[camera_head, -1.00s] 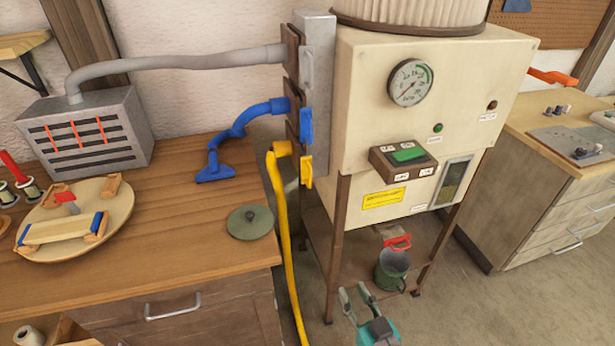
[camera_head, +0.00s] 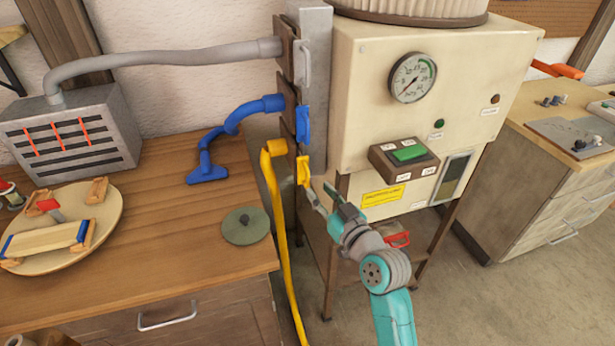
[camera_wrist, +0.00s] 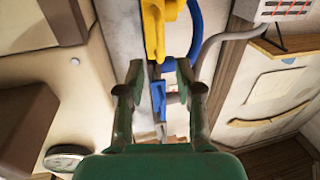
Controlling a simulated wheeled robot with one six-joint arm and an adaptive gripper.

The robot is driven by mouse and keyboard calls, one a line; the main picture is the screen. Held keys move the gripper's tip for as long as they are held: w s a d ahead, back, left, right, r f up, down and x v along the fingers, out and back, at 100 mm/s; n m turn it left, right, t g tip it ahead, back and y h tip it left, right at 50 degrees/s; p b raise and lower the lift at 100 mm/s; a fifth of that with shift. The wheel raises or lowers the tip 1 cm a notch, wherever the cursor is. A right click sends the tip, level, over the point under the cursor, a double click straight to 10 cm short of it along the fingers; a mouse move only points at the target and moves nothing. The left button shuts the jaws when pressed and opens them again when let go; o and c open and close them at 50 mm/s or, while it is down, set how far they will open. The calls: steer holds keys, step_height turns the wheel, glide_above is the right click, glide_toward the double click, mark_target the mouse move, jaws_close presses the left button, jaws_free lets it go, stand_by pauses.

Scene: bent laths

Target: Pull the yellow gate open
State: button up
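The yellow gate's handle (camera_head: 304,171) is on the side of the grey upright duct, at the end of the yellow hose (camera_head: 275,190). In the wrist view the yellow handle (camera_wrist: 153,30) stands upright at the top, just past the fingertips. My gripper (camera_head: 316,188) is just below and to the right of the handle in the head view. In the wrist view my gripper (camera_wrist: 159,70) has its two fingers well apart with nothing held between them. I cannot tell whether a finger touches the handle.
A blue gate handle (camera_head: 303,124) sits above the yellow one, with a blue hose (camera_head: 240,117). The cream machine (camera_head: 440,65) with a gauge (camera_head: 412,78) stands close on the right. The wooden bench (camera_head: 170,235) lies left, with a green lid (camera_head: 246,225).

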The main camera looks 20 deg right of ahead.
mark_target(308, 186)
steer(key=w, duration=0.3)
steer(key=w+a, duration=0.1)
steer(key=w, duration=0.2)
steer(key=shift+w+a, duration=0.2)
steer(key=shift+w, duration=0.15)
steer(key=shift+c, duration=0.2)
jaws_close()
